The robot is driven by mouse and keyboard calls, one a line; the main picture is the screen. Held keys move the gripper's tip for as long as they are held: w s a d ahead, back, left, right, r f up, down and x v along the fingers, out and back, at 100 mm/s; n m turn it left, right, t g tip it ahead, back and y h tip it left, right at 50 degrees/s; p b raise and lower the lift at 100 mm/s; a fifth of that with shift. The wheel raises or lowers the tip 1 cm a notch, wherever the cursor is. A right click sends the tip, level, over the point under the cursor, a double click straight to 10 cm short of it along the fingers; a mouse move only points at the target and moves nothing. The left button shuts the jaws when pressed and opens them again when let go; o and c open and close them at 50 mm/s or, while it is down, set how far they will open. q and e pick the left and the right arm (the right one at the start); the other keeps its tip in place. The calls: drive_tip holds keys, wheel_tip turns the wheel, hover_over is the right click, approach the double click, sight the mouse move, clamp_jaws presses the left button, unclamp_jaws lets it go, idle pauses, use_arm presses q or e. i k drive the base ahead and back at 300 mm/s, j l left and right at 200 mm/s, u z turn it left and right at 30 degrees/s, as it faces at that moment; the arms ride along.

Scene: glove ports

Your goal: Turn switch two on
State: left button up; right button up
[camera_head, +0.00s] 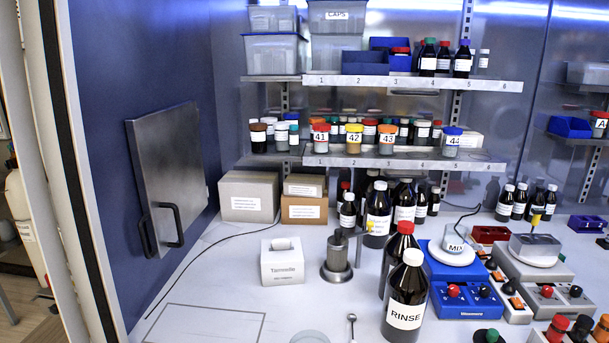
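A narrow strip with orange and black switch-like parts (508,289) runs between the blue stirrer (440,268) and the grey stirrer (530,268) at the right of the bench. I cannot read numbers on it or tell which switch is two, nor whether any is on. The grey stirrer has a red knob (547,291) and a black knob (575,291). Neither of my grippers is in view.
Tall dark bottles, one labelled RINSE (407,300), stand left of the blue stirrer. A white tissue box (282,262) and a metal cylinder (336,262) stand left. The front left bench is mostly clear.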

sight(497, 275)
drive_tip(key=z, duration=1.25)
